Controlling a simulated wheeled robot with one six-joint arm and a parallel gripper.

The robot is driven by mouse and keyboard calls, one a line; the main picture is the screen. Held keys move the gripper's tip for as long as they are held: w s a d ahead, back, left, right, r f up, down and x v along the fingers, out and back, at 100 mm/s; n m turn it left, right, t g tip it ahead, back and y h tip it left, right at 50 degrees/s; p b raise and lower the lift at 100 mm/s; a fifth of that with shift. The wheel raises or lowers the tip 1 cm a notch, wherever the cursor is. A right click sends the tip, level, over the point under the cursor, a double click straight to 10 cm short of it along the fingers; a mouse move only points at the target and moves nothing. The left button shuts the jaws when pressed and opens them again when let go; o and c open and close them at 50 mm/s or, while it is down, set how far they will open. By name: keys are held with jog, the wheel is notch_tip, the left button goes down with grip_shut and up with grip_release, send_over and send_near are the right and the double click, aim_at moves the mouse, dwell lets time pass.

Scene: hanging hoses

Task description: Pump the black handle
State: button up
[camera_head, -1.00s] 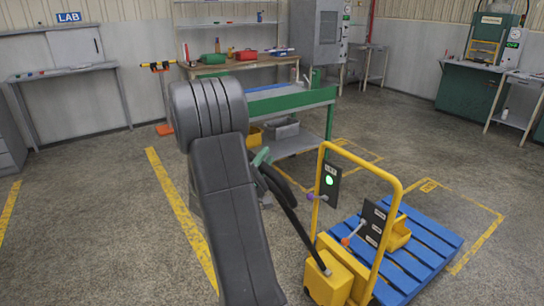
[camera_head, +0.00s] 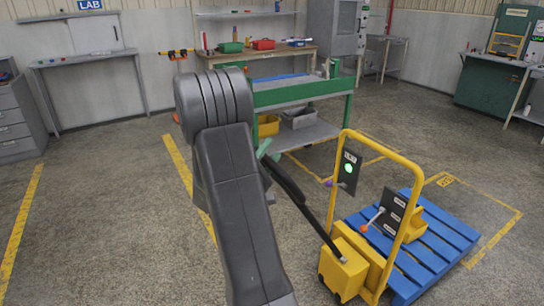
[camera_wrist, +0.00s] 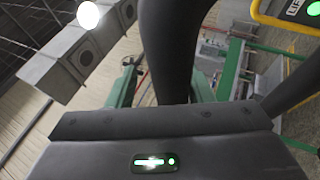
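The black handle (camera_head: 312,218) slants up and left from the yellow pump unit (camera_head: 343,270) of a yellow lift cart on the right. Its upper end reaches the green fingers of my gripper (camera_head: 265,150), partly hidden behind my arm. In the wrist view, a thick dark bar (camera_wrist: 170,45), seemingly part of the handle, runs between the green fingers of my gripper (camera_wrist: 163,88). Whether the fingers press on it cannot be told. A lit green lamp (camera_head: 348,168) is on the cart's LIFT panel.
A blue pallet (camera_head: 440,240) lies behind the cart's yellow frame. A small lever with an orange knob (camera_head: 372,221) sits by a black panel. A green workbench (camera_head: 300,97) stands behind my arm. The floor at left is clear.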

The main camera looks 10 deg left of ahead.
jog(key=shift+d+f, duration=0.1)
jog(key=shift+f, duration=0.1)
jog(key=shift+s+a+f, duration=0.2)
jog(key=shift+s+f, duration=0.1)
jog(key=shift+s, duration=0.1)
jog(key=b+v, duration=0.1)
jog(key=v, duration=1.1)
jog(key=shift+s+a+b, duration=0.2)
jog(key=shift+s+b, duration=0.1)
jog(key=shift+b, duration=0.1)
jog(key=shift+r, duration=0.1)
jog(key=p+x, duration=0.1)
jog(key=x, duration=1.3)
jog(key=shift+d+f+p, duration=0.2)
jog(key=shift+f+p, duration=0.05)
jog(key=shift+p, duration=0.15)
jog(key=shift+s+a+f, duration=0.1)
